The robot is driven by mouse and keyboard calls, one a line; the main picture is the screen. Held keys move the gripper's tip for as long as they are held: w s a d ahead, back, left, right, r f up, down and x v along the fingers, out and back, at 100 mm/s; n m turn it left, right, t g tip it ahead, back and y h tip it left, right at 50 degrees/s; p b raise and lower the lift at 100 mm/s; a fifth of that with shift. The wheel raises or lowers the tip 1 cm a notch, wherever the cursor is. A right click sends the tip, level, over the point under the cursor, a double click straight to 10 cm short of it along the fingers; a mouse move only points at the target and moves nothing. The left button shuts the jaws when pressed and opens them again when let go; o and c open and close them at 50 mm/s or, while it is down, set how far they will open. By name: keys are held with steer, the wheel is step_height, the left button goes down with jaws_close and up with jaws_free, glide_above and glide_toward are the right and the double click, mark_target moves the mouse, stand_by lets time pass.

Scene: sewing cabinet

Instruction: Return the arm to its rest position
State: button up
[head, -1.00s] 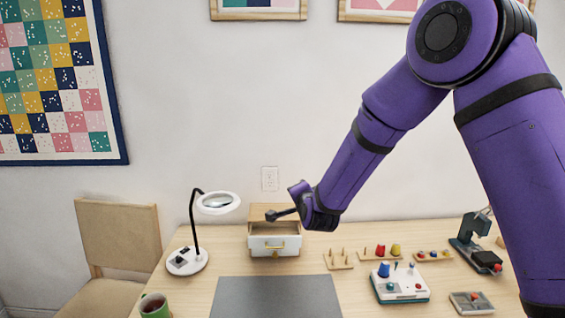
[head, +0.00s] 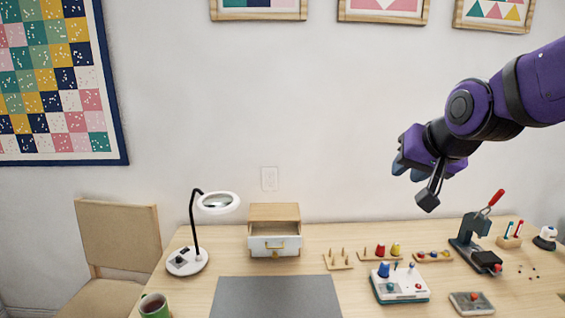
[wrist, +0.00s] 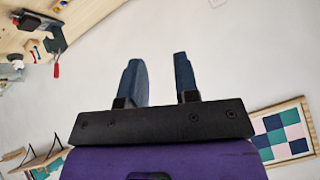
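My purple arm (head: 535,85) reaches in from the right of the head view, raised above the table in front of the wall. My gripper (head: 403,168) is held in the air over the right-hand part of the table, touching nothing. In the wrist view my gripper (wrist: 158,62) shows two dark blue fingers spread apart with only the pale wall between them, so it is open and empty. The small wooden cabinet (head: 274,212) stands at the back of the table, with its white-fronted drawer (head: 274,245) pulled partly out.
A magnifier lamp (head: 187,262) stands left of the cabinet, and a green mug (head: 154,306) is at the front left. A grey mat (head: 277,298) lies in front. Spool racks (head: 380,254), a white sewing device (head: 400,286) and a press with a red lever (head: 475,250) stand at right.

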steer(key=s+d+n+g, duration=0.1)
steer(key=s+d, duration=0.2)
steer(key=s, duration=0.6)
steer(key=s+d+n+g+h, duration=0.1)
steer(key=s+d, duration=0.3)
steer(key=s, duration=0.6)
steer(key=shift+s+n+g+h, duration=0.15)
steer(key=shift+n+g+h, duration=0.15)
steer(key=shift+g, duration=0.4)
steer(key=shift+d+f, duration=0.1)
steer(key=shift+d, duration=0.05)
